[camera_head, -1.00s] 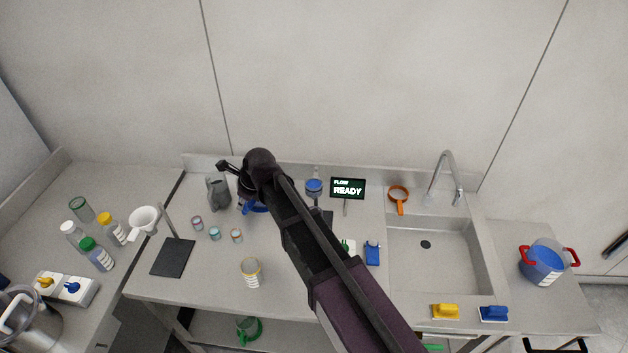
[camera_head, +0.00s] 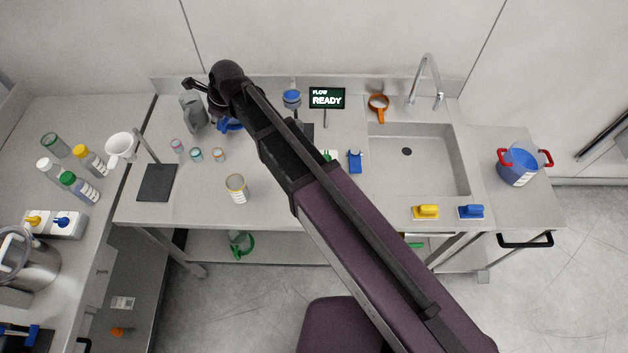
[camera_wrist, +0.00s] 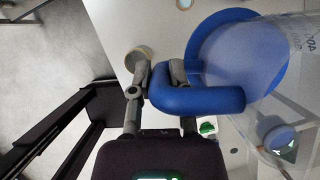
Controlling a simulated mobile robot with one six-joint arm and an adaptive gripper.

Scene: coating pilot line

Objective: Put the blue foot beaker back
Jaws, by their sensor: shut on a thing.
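The blue foot beaker (camera_wrist: 200,97) has a thick blue handle, a blue round foot and a clear body with printed marks. It fills the right of the wrist view, seen close and tilted in that picture. My gripper (camera_wrist: 160,75) is shut on its handle, with one finger on either side of the bar. In the head view the beaker (camera_head: 231,126) shows only as a bit of blue below my wrist, over the back left of the bench. My arm hides most of it there, and I cannot tell whether it touches the bench.
A grey jug (camera_head: 193,112) stands just left of my wrist. Small jars (camera_head: 196,154), a yellow-rimmed beaker (camera_head: 237,188) and a black stand plate (camera_head: 157,182) are in front. A blue-topped item (camera_head: 291,98) and the READY display (camera_head: 327,98) stand right. The sink (camera_head: 425,160) is further right.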

